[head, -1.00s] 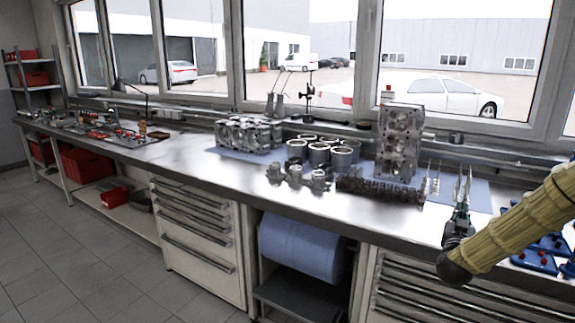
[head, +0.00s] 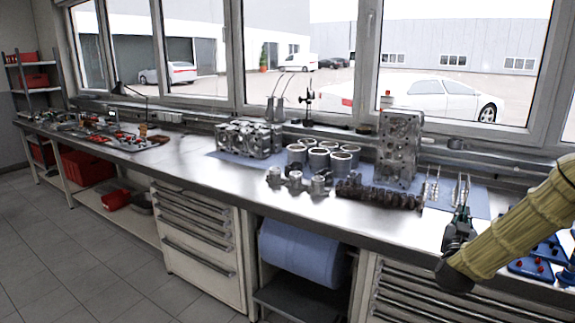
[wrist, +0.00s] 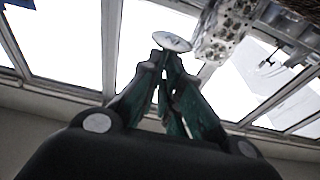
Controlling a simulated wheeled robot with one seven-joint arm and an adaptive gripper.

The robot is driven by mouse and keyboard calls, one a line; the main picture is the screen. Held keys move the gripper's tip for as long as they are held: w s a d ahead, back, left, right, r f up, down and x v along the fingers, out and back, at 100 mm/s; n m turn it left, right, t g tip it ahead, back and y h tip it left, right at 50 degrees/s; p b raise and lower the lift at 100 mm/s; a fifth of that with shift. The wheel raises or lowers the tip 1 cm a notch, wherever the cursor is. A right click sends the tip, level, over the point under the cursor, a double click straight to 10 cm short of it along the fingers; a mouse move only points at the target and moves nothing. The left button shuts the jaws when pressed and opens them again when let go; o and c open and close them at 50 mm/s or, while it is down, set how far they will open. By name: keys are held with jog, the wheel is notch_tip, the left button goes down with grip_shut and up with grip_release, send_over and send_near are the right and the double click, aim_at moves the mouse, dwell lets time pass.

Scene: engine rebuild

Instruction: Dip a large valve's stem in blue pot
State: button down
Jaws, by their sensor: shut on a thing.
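My gripper (head: 461,212) is over the right part of the bench. In the wrist view its fingertips (wrist: 168,62) are closed on a valve, whose pale round head (wrist: 172,41) shows just beyond the tips. The held valve's stem is hidden. Other slim silver valves (head: 431,188) stand upright on the blue mat, left of my gripper in the head view. I cannot make out a blue pot in either view.
A tall engine block part (head: 398,146), a dark camshaft-like part (head: 380,192) and several metal cylinders (head: 319,158) stand left of my gripper. Blue trays with red pieces (head: 530,267) lie at the right, partly behind my arm. The bench's front strip (head: 395,222) is clear.

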jog(key=s+a+r+p, duration=0.2)
jog(key=s+r, duration=0.2)
jog(key=shift+a+r, duration=0.15)
jog(key=shift+a, duration=0.05)
dwell(0.3)
